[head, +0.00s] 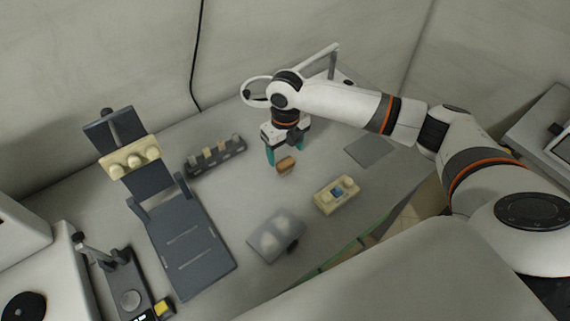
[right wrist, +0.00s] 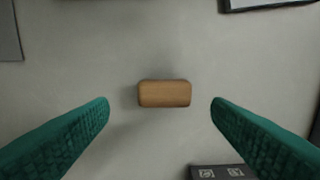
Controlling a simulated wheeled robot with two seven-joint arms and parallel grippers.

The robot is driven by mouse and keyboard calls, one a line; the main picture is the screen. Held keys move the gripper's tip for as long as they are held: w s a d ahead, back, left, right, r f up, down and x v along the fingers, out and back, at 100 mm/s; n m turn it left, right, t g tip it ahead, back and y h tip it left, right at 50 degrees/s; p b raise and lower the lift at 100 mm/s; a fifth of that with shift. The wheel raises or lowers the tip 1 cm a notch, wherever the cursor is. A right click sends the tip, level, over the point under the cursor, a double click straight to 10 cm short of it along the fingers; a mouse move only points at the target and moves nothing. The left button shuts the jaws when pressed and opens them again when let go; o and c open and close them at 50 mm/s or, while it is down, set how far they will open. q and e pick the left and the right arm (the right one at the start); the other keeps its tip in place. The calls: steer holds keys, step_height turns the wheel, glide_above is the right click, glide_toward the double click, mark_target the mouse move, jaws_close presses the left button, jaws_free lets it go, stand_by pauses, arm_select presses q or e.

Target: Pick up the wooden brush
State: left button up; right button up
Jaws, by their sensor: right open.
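The wooden brush (head: 286,165) is a small brown block lying on the grey table. In the right wrist view the brush (right wrist: 164,93) lies level, a little beyond the fingertips and between their lines. My right gripper (head: 284,160) points down just over the brush, its teal fingers apart. In the right wrist view the right gripper (right wrist: 161,103) is open and empty, with a finger on each side of the brush and clear gaps. My left gripper is not in view.
A dark rack (head: 215,158) stands left of the brush. A beige block with a blue piece (head: 337,195) and a clear-lidded box (head: 275,237) are nearer. A grey plate (head: 369,151) lies to the right. A dark stand (head: 190,245) is further left. Bare table surrounds the brush.

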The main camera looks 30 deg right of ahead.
mark_target(284, 161)
steer(key=f, duration=0.2)
steer(key=f+p, duration=0.1)
steer(key=f, duration=0.1)
steer(key=shift+s+a+f, duration=0.15)
steer(key=shift+a+f, duration=0.05)
steer(key=shift+f, duration=0.3)
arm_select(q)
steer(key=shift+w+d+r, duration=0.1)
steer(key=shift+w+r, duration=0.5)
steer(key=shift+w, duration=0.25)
arm_select(e)
steer(key=shift+c, duration=0.5)
steer(key=c, duration=1)
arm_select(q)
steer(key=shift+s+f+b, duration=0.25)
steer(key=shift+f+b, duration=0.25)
arm_select(e)
step_height(284, 161, up, 10)
steer(key=shift+r, duration=0.1)
steer(key=shift+c, duration=0.2)
